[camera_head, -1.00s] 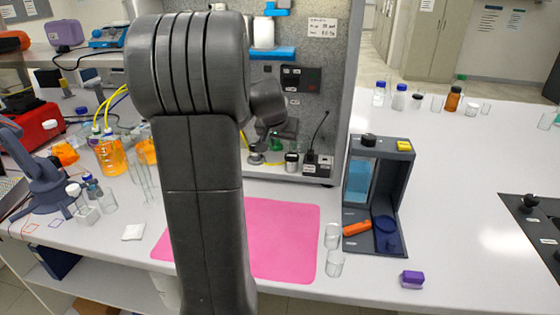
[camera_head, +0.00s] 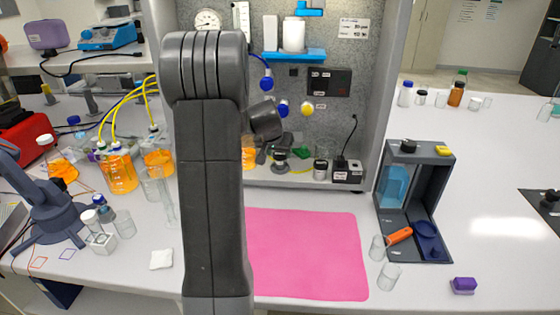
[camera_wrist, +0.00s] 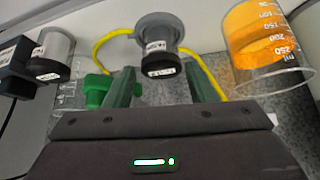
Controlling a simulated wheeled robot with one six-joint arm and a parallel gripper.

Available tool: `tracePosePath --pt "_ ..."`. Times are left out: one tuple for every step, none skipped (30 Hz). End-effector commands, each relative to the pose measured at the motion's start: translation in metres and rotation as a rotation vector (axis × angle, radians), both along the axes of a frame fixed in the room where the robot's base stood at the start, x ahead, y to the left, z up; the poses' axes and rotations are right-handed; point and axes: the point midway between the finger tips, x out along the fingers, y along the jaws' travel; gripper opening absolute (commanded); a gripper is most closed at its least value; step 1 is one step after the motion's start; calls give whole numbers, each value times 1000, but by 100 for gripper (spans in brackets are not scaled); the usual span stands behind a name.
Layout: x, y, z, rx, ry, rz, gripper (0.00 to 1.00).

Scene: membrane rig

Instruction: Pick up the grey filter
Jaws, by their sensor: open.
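The grey filter (camera_wrist: 157,32) is a short round housing with a dark, labelled end. It sits at the top middle of the wrist view, with a yellow tube on either side. In the head view it appears to be the small dark cylinder (camera_head: 279,159) at the foot of the rig panel. My gripper (camera_wrist: 161,80) is open and empty. Its two fingers point toward the filter, one to each side of it in the picture, and do not visibly touch it.
In the wrist view a green fitting (camera_wrist: 97,90) is by the left finger, an orange-filled beaker (camera_wrist: 262,50) is at right, and another labelled cylinder (camera_wrist: 52,52) is at left. A pink mat (camera_head: 305,255) lies before the rig, clear on its right.

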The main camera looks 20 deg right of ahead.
Motion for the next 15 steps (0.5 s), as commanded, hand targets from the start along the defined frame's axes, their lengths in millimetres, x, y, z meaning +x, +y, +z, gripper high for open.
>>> tracePosePath --pt "3 -3 -3 1 3 -1 50" --pt "5 -4 -6 1 3 -1 50" --pt "8 -6 -9 2 4 -1 50" --pt "11 -8 -12 2 4 -1 50" --pt "13 -9 -15 1 3 -1 50" --pt "15 -11 -19 1 2 -1 50" --pt "17 -12 -23 1 3 -1 50" --pt "18 -13 -25 0 3 -1 50" --pt "19 -14 -28 1 2 -1 50" --pt "20 -15 -30 1 2 -1 50" --pt "21 -15 -31 0 1 -1 50" --pt "22 -16 -33 1 0 -1 50" --pt "22 -16 -34 1 0 -1 50" --pt "22 -16 -34 1 0 -1 50" --pt "22 -16 -35 0 0 -1 50"
